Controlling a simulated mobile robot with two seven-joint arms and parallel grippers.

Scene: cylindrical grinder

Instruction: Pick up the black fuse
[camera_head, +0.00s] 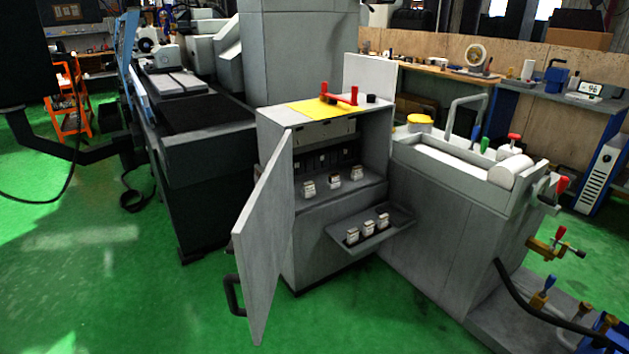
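A grey cabinet (330,222) stands in the middle with its door (268,245) swung open toward me. On its inner shelf sit several small whitish blocks (308,189) with dark parts, in front of a row of dark slots or modules (325,160). Several similar blocks (368,228) stand on a small tray (396,235) that juts from the front. A small black piece (371,98) lies on the cabinet top, next to a red-handled tool (340,95). I cannot tell which of these dark items is the black fuse. Neither of my grippers is in view.
A yellow sheet (310,107) lies on the cabinet top. A grey machine (440,195) adjoins the cabinet on the right, and a dark machine bed (205,140) is on the left. The open door's edge and handle (233,296) stick out over clear green floor (130,280).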

